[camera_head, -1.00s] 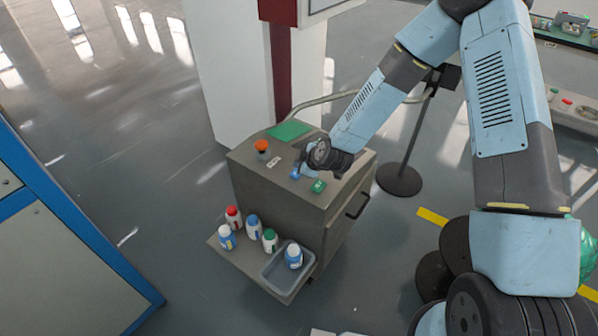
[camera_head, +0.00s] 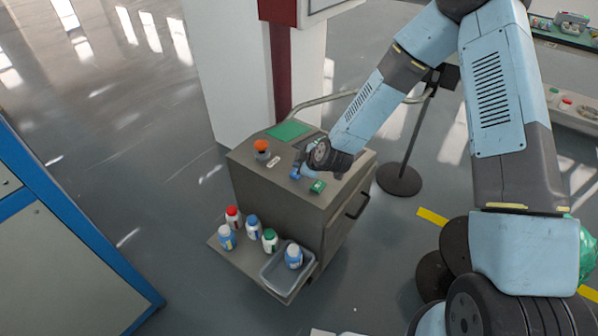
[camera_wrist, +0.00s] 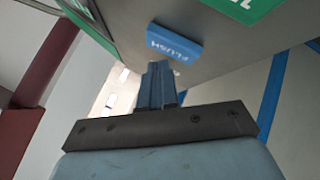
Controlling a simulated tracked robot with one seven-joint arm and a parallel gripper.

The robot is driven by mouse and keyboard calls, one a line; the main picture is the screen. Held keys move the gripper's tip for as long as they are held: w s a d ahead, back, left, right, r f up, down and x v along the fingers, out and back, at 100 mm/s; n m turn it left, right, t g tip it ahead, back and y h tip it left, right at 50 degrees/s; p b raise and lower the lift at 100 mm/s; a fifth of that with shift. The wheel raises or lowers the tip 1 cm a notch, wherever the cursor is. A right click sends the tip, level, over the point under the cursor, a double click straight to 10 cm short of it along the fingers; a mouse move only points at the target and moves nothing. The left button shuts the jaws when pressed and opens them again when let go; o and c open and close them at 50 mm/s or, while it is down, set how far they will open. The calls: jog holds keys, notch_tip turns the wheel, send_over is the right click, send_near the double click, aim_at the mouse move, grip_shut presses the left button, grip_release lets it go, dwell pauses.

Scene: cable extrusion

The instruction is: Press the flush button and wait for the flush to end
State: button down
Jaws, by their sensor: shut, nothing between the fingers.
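The blue flush button (camera_wrist: 175,42), lettered "FLUSH", sits on the grey face of the machine (camera_wrist: 215,62) in the wrist view. In the head view, the grey cabinet (camera_head: 270,190) stands in the middle, with its top panel under my gripper (camera_head: 296,174). My gripper also shows in the wrist view (camera_wrist: 158,68). Its fingers are together and empty, with the tips right at the edge of the blue button. I cannot tell whether they touch it or whether it is pushed in.
A green button (camera_head: 317,187) and an orange knob (camera_head: 261,146) are on the cabinet top. Several bottles (camera_head: 253,225) stand on its lower shelf beside a grey tray (camera_head: 268,276). A post with a round base (camera_head: 399,181) stands behind right.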

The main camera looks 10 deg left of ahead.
jog(key=shift+f, duration=0.7)
dwell(0.8)
jog(key=shift+r, duration=0.9)
jog(key=shift+r, duration=2.5)
